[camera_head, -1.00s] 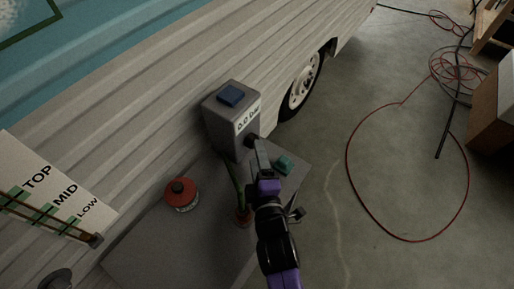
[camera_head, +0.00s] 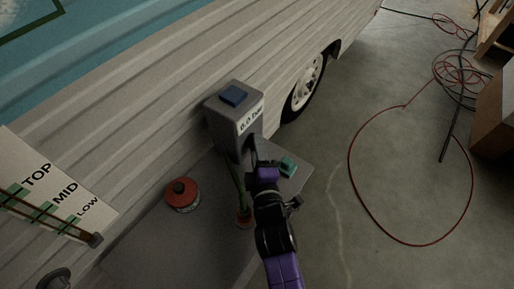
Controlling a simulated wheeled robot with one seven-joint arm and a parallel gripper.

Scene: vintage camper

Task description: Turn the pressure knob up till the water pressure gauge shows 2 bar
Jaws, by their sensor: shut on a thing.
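The grey gauge box (camera_head: 221,129) stands at the back of a grey table against the camper wall. Its white display (camera_head: 250,117) appears to read 0.0 bar. My gripper (camera_head: 256,155) is at the lower front of the box, below the display, where the pressure knob would be. The knob itself is hidden behind the gripper. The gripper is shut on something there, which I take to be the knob.
A small teal block (camera_head: 287,167) lies right of my gripper. A TOP/MID/LOW board (camera_head: 60,190) is at left.

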